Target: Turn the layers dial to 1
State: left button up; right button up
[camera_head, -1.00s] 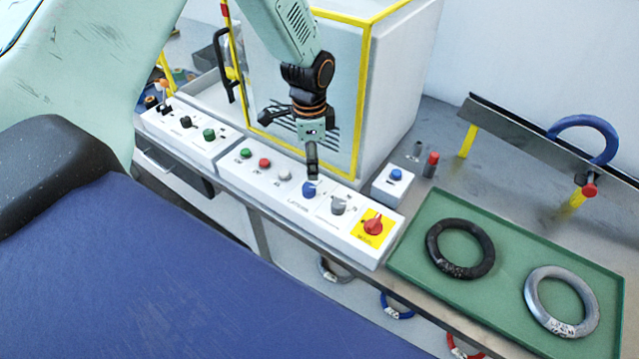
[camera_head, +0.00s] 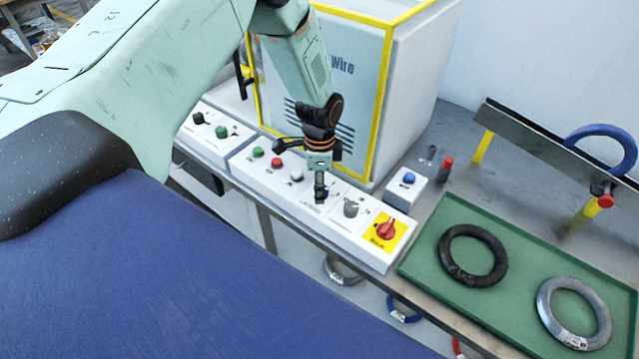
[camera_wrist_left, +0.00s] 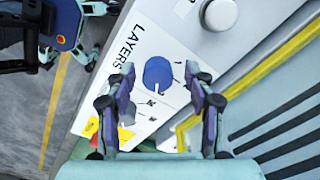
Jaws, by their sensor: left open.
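The layers dial is a blue round knob (camera_wrist_left: 158,74) on a white panel, beside the printed word LAYERS, in the left wrist view. Small marks surround it, but I cannot read its setting. My left gripper (camera_wrist_left: 160,70) is open, with one finger on each side of the dial; I cannot tell whether they touch it. In the head view the left gripper (camera_head: 320,190) points down at the white control panel (camera_head: 290,200) and mostly hides the dial. My right gripper is in neither view.
A grey knob (camera_head: 351,208) and a red switch on a yellow plate (camera_head: 386,229) sit right of the dial. Green, red and white buttons lie to its left. The yellow-edged machine housing (camera_head: 415,90) rises close behind. A green tray (camera_head: 420,262) holds two rings.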

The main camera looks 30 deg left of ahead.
pick_arm(q)
jog(key=shift+d+r, duration=0.2)
jog(key=shift+d, duration=0.25)
jog(key=c, duration=0.5)
jog(key=shift+a+f, duration=0.1)
jog(key=shift+a, duration=0.15)
jog(key=c, duration=0.4)
grip_shut()
jog(key=shift+d, duration=0.1)
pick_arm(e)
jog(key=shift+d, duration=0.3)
